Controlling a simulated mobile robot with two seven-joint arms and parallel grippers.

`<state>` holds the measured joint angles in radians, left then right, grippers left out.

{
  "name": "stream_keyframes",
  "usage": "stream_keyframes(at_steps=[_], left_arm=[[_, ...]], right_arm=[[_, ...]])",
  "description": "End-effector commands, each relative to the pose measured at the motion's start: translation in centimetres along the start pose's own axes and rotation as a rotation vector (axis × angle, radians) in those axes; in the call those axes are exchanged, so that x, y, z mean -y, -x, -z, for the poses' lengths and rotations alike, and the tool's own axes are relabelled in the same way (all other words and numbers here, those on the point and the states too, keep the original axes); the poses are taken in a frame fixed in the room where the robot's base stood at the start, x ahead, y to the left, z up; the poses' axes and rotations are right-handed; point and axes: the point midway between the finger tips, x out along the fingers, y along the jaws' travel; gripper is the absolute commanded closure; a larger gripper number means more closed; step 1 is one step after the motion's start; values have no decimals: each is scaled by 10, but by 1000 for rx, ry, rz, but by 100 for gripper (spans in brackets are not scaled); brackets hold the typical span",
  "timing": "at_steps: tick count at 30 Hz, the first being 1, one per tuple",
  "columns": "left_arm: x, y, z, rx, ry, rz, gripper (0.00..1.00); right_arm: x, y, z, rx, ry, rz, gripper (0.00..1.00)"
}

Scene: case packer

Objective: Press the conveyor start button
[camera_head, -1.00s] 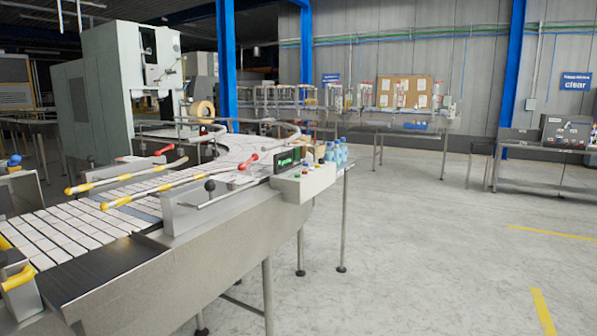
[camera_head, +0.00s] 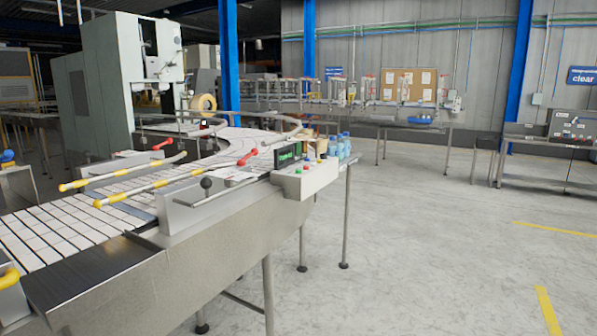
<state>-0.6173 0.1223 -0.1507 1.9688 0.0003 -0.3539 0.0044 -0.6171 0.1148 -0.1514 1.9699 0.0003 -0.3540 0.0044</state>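The conveyor (camera_head: 215,232) runs from the lower left and curves away toward the back. A light grey control box (camera_head: 312,177) is mounted on its near side at the middle of the view. Several small coloured buttons (camera_head: 306,168) sit on its top, among them green and red ones; they are too small to tell which is the start button. A dark display with green text (camera_head: 288,154) stands at the back of the box. Neither of my grippers shows in the head view.
Several blue-capped bottles (camera_head: 339,147) stand just behind the control box. Metal conveyor legs (camera_head: 268,295) reach the floor. The concrete floor (camera_head: 430,240) to the right is clear, with yellow lines. A large grey machine (camera_head: 105,85) stands at back left, a bench (camera_head: 550,140) at far right.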

Motion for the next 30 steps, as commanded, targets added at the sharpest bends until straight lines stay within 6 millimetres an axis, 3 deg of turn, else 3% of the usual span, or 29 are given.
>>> stream_keyframes(at_steps=[1, 9, 30], left_arm=[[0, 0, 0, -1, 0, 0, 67], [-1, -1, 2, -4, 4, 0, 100], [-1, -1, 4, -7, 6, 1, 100]], right_arm=[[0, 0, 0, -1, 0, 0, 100], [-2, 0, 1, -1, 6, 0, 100], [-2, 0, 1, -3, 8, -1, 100]])
